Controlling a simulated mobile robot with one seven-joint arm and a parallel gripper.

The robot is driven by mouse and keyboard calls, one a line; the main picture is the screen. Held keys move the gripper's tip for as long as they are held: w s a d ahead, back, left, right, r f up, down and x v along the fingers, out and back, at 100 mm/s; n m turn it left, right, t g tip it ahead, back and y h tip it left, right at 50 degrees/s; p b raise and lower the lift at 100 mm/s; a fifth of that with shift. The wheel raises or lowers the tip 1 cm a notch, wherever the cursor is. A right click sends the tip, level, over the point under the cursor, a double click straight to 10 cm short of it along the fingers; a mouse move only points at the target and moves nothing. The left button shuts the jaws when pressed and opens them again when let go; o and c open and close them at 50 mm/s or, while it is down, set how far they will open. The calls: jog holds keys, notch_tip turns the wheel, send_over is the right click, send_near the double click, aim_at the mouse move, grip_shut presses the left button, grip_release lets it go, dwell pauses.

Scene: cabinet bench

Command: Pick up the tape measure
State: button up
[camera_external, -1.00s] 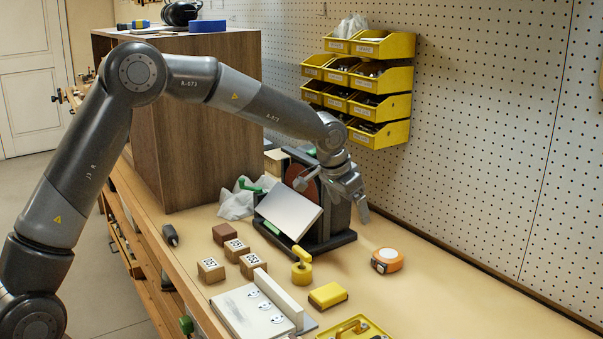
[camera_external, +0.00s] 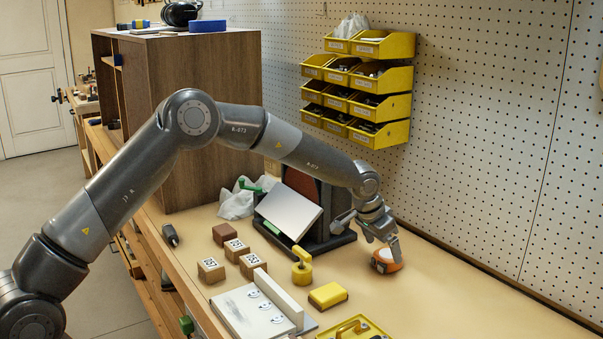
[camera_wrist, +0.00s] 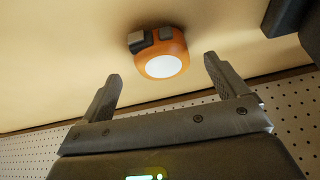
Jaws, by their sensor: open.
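The tape measure (camera_external: 386,262) is a small round orange case with a white face, lying on the bench top near the pegboard wall. In the external view my gripper (camera_external: 384,252) is right at it and partly hides it. In the wrist view the tape measure (camera_wrist: 162,55) lies ahead of my gripper (camera_wrist: 163,72), centred between the two spread fingers and beyond their tips. Its black parts point up and left there. My gripper is open and empty. The external view does not show clearly whether a finger touches the tape measure.
A sander-like machine (camera_external: 292,212) on a dark base stands left of my gripper. A yellow block (camera_external: 327,296), a yellow-handled tool (camera_external: 301,267) and wooden number blocks (camera_external: 211,270) lie nearer. The pegboard (camera_external: 480,140) rises behind. The bench to the right (camera_external: 470,300) is clear.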

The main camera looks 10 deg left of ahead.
aim_at(387, 254)
jog(key=shift+w+x, duration=0.15)
jog(key=shift+x, duration=0.9)
jog(key=shift+w+x, duration=0.1)
jog(key=shift+x, duration=0.95)
jog(key=shift+d+r, duration=0.1)
jog(key=shift+r, duration=0.05)
jog(key=shift+c, duration=0.3)
jog(key=c, duration=1.1)
jog(key=shift+c, duration=0.2)
jog(key=shift+r, duration=0.15)
